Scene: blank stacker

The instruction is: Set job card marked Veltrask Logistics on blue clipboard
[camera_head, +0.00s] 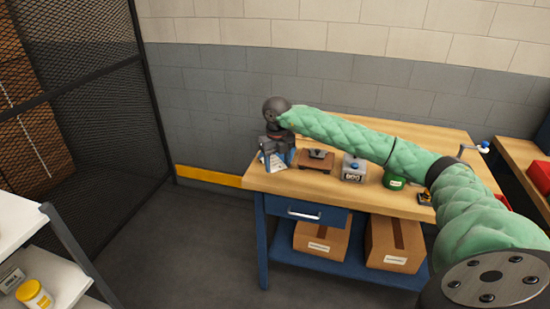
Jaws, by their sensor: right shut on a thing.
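My right arm, in a green padded sleeve, reaches from the right across the workbench to its far left end. My right gripper (277,147) points down there and is shut on a pale card (275,162), which looks tilted. Its print is too small to read. Blue shows around the card, perhaps the blue clipboard, but I cannot tell the two apart clearly or whether they touch. My left gripper is not in view.
The wooden bench (257,181) also holds a brown block with a dark top (316,161), a grey box (354,168) and a green tin (394,181). Cardboard boxes (321,240) sit on its lower shelf. A mesh cage (100,120) stands left. A white shelf (50,275) is front left.

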